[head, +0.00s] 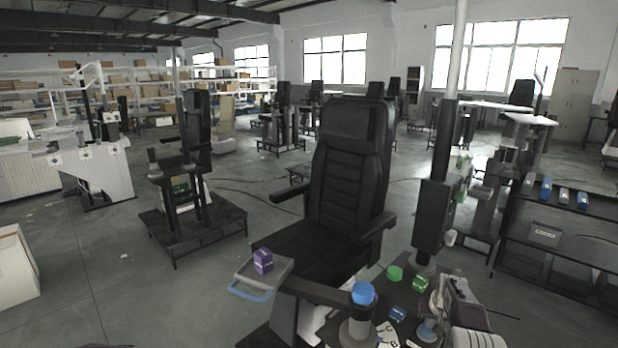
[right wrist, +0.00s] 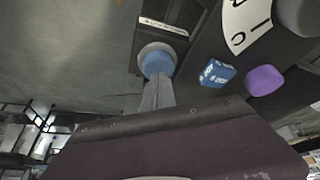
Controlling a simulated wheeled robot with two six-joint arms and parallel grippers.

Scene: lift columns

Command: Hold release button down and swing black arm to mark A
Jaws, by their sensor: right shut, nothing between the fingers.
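The black arm (head: 318,291) runs left from a post topped by a blue knob (head: 363,293) to a grey tray (head: 281,270) with a blue handle (head: 249,291). A white lettered dial (head: 388,334) lies by the post; in the right wrist view the dial (right wrist: 237,27) shows a C, and I cannot make out mark A. A blue round button (right wrist: 157,61) sits in a grey collar; it also shows in the head view (head: 428,330). My right gripper (head: 433,314) is shut and empty, its fingertips (right wrist: 158,82) at the button; whether it is pressed I cannot tell. My left gripper is out of view.
A purple block (head: 263,261) stands on the tray. A black chair (head: 345,180) is behind it. A dark shelf (head: 550,245) stands right.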

